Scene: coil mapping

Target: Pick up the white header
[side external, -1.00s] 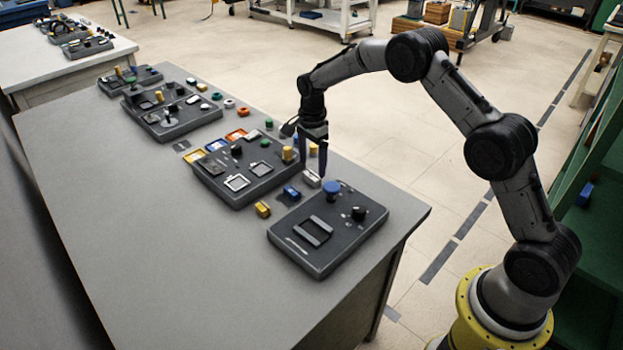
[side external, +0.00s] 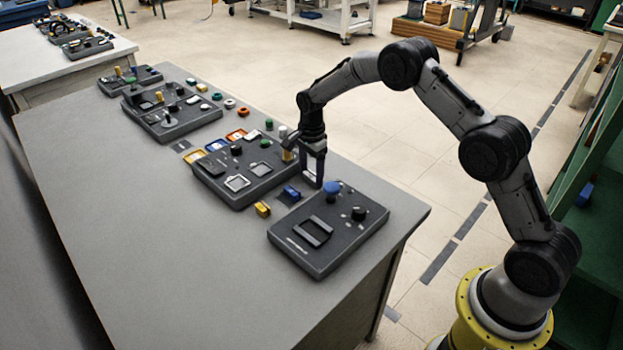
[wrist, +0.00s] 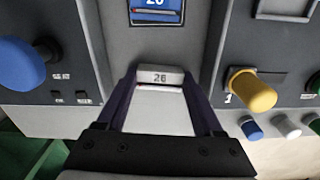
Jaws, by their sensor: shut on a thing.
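The white header, a small block marked 26 (wrist: 160,75), sits between my gripper's (wrist: 161,84) two dark fingertips in the wrist view, one finger on each side. My gripper is shut on it. In the side external view my gripper (side external: 313,182) points straight down in the gap between two dark panels, with its fingers low at table level.
A blue block (side external: 291,193) and a yellow block (side external: 263,209) lie beside my gripper. A panel with a blue knob (side external: 332,187) stands close in front, and another panel (side external: 224,181) to the left. The table's left part is bare.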

